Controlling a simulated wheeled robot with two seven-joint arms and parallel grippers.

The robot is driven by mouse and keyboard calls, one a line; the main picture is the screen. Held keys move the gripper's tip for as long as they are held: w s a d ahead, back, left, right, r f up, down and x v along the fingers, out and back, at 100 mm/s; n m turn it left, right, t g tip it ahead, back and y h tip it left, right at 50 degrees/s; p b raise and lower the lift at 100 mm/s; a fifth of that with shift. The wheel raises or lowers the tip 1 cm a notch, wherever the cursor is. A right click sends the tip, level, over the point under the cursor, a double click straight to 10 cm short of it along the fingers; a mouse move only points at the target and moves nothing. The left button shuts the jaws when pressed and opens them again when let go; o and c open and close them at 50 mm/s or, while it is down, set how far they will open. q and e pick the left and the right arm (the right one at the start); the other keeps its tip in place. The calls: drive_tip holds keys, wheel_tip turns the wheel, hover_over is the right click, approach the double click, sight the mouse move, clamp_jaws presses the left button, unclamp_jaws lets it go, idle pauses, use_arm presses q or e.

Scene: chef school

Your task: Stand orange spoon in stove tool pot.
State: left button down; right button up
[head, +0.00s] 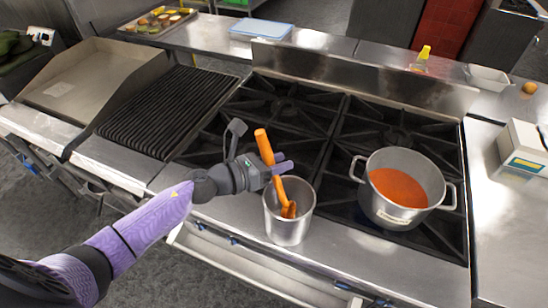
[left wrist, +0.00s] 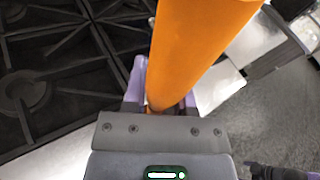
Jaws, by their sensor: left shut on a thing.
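The orange spoon (head: 264,146) is held tilted, its handle end up and its lower end inside the mouth of the metal tool pot (head: 287,228). Whether that end touches the pot's bottom is hidden by the wall. The pot stands upright on the steel front ledge of the stove. My left gripper (head: 277,167) is just above the pot's rim, shut on the spoon's handle. In the left wrist view the thick orange handle (left wrist: 198,45) rises from between the purple fingers (left wrist: 160,100). My right gripper is not in view.
A two-handled pot of red sauce (head: 398,187) stands on the burner grates to the right. A ribbed grill (head: 165,110) lies to the left. A yellow-capped bottle (head: 421,58) and a white dish (head: 488,79) stand on the back counter. The ledge beside the tool pot is clear.

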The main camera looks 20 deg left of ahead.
use_arm(q)
drive_tip(key=shift+d+f, duration=0.15)
drive_tip(key=shift+f, duration=0.45)
drive_tip(key=shift+c, duration=1.7)
unclamp_jaws()
drive_tip(key=shift+s, duration=0.1)
drive_tip(key=b+v, duration=0.2)
drive_tip(key=v, duration=0.8)
